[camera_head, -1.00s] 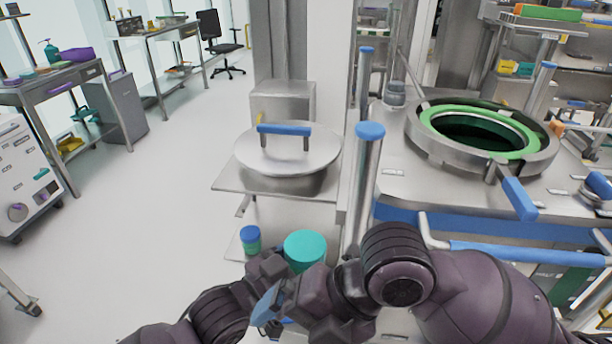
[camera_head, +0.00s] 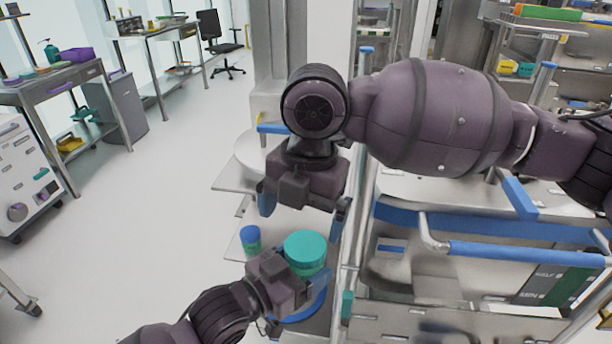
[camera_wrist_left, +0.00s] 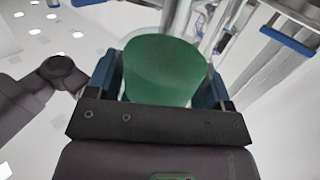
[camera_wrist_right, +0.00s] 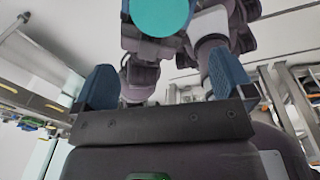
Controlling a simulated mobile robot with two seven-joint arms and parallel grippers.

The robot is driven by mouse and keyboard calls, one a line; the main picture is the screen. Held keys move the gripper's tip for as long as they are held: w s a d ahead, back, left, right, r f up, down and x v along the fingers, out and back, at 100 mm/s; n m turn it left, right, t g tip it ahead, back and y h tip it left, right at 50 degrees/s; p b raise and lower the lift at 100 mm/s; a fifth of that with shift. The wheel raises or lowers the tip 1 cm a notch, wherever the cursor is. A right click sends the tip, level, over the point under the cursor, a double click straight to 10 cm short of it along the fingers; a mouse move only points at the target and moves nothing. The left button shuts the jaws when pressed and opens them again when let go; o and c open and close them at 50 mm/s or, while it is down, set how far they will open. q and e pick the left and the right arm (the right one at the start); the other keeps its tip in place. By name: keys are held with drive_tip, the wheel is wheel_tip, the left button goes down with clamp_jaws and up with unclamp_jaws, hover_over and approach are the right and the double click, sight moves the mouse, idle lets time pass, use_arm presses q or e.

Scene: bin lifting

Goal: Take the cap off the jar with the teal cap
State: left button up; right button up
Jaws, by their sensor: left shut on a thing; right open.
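The jar with the teal cap (camera_head: 305,244) stands upright in the lower middle of the head view, its cap on top. My left gripper (camera_head: 297,300) is shut on the side of this jar, below the cap. In the left wrist view the jar's green body (camera_wrist_left: 163,72) fills the space between the fingers. My right gripper (camera_head: 303,208) is open and empty, pointing down above the teal cap, apart from it. In the right wrist view the round teal cap (camera_wrist_right: 160,14) lies beyond the open fingers, cut by the top edge. The jar's base is mostly hidden.
A small jar with a blue cap (camera_head: 250,236) stands just left of the teal-capped jar. A round steel lid (camera_head: 248,152) behind is partly covered by my right arm. A blue handrail (camera_head: 530,254) and steel bench lie to the right. Open floor (camera_head: 150,225) is left.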

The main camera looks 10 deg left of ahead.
sight(306, 240)
wheel_tip(306, 240, up, 4)
drive_tip(key=w+m+h, duration=0.1)
drive_tip(key=w, duration=0.2)
drive_tip(key=shift+t, duration=0.3)
wheel_tip(306, 240, down, 12)
drive_tip(key=shift+s+d+r, duration=0.1)
drive_tip(key=shift+c, duration=0.5)
drive_tip(key=c, duration=1)
drive_tip(key=shift+r, duration=0.25)
drive_tip(key=shift+r, duration=0.7)
drive_tip(key=shift+r, duration=0.15)
drive_tip(key=shift+r, duration=1.95)
